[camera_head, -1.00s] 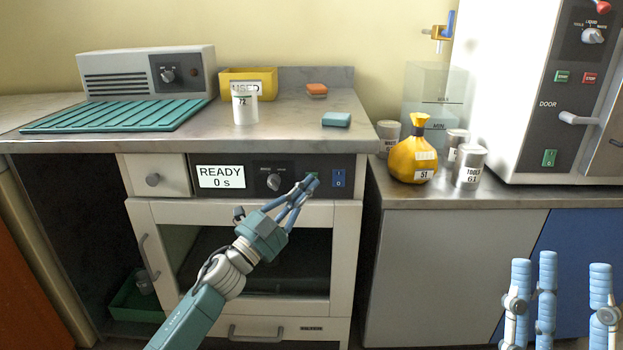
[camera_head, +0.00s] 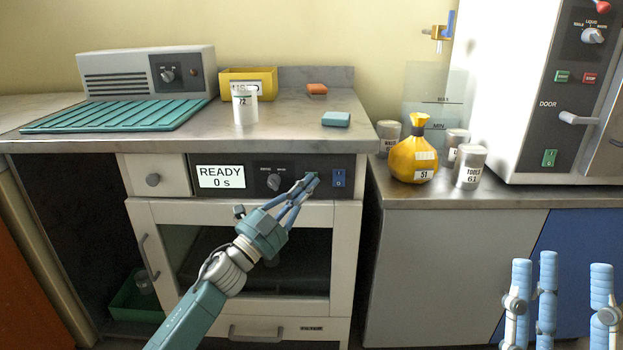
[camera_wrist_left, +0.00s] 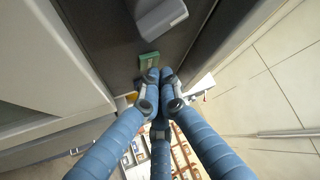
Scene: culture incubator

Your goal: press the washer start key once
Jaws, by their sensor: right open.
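The washer (camera_head: 345,240) is built in under the counter. Its dark panel has a display (camera_head: 220,177) reading READY 0 s, a knob (camera_head: 274,182) and a blue switch (camera_head: 338,180). My left gripper (camera_head: 311,181) has its fingers together and empty, with the tips at the panel just left of the blue switch. In the left wrist view, the green start key (camera_wrist_left: 147,62) shows right at the fingertips (camera_wrist_left: 158,75), partly covered; I cannot tell whether they touch. My right gripper (camera_head: 562,270) is open and empty at the lower right, away from the washer.
On the counter stand a white cup (camera_head: 245,106), a yellow bin (camera_head: 262,77), a teal block (camera_head: 336,119) and a teal ribbed mat (camera_head: 115,117). A yellow bag (camera_head: 412,158) and several cans stand by the white machine (camera_head: 500,90) at the right.

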